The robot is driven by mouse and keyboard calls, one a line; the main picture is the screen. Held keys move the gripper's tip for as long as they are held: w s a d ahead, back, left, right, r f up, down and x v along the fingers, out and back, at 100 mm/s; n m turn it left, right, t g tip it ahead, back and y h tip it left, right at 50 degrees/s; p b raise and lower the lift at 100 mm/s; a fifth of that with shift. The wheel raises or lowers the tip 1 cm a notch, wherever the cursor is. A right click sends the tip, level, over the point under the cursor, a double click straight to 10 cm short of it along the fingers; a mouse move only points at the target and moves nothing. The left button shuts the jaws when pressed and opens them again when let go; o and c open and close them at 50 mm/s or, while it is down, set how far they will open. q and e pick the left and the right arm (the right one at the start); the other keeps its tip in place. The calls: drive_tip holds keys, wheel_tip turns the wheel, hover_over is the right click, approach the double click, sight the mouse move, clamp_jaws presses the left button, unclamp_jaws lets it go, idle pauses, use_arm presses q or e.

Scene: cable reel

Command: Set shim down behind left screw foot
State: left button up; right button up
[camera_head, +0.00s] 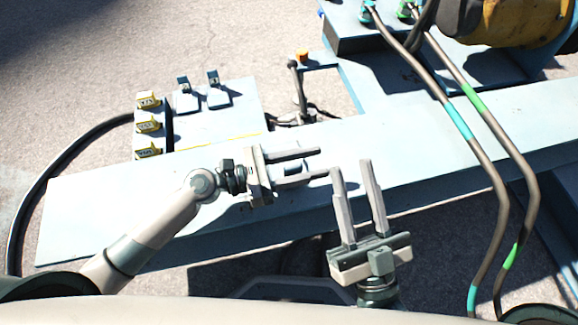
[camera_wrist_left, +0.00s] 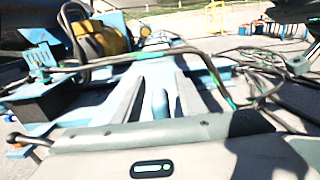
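In the head view my left gripper (camera_head: 322,161) is over the long pale bench (camera_head: 90,215), its two fingers apart and pointing right. In the left wrist view a blue-grey rounded piece (camera_wrist_left: 160,103) stands between the spread fingers, with gaps on both sides. My right gripper (camera_head: 351,165) is open and empty at the bench's front edge, fingers pointing away from me. I cannot clearly identify the shim or the left screw foot.
Yellow-labelled blocks (camera_head: 148,126) and two small plates with dark uprights (camera_head: 186,98) sit at the back left. A dark lever (camera_head: 297,88) stands behind the bench. Thick cables (camera_head: 487,150) cross the bench at right, below a yellow reel (camera_head: 515,22). The bench's left end is clear.

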idle(0.3)
use_arm(q)
clamp_jaws()
idle(1.3)
